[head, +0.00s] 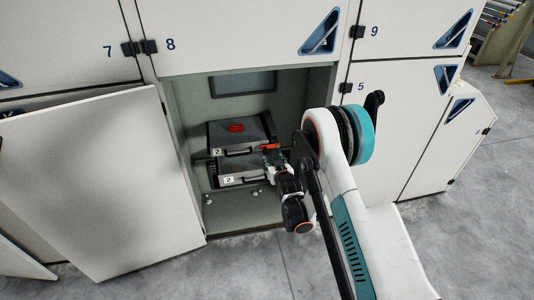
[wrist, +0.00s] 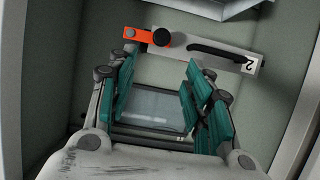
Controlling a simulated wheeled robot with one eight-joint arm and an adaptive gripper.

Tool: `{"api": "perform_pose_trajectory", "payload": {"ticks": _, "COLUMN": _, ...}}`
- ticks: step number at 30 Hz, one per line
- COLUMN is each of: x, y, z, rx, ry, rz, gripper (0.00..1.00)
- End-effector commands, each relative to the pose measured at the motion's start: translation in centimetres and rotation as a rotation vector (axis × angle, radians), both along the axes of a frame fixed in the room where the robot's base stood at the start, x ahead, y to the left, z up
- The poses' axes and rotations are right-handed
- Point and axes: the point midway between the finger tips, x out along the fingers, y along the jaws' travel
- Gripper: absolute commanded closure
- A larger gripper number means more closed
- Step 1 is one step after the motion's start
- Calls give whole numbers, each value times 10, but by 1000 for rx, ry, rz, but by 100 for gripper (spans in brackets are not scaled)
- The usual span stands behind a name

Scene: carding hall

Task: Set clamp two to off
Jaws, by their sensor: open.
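In the wrist view a pale bar (wrist: 207,55) bears a label "2" and a black handle. An orange block (wrist: 130,34) with a round black knob (wrist: 161,37) is at its left end. In the head view two dark units, an upper one (head: 217,135) and a lower one (head: 215,168), each with a "2" label, are inside the open cabinet. My gripper (wrist: 159,70) is open and empty, with teal fingers apart just below the bar and knob in the wrist view. In the head view my arm's end hides the lower unit's right part.
The cabinet door (head: 95,185) hangs open at the left. Cabinet walls stand close on both sides of my gripper. A grey glassy panel (head: 243,83) is on the back wall. Closed doors marked 7, 8, 9 and 5 surround the opening. Bare concrete floor (head: 245,265) lies in front.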

Motion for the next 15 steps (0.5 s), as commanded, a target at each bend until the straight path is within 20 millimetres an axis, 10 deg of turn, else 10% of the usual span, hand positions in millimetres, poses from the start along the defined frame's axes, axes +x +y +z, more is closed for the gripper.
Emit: {"api": "perform_pose_trajectory", "payload": {"ticks": 15, "x": 60, "y": 19, "z": -35, "rx": 1, "ry": -4, "rz": 2, "gripper": 53}}
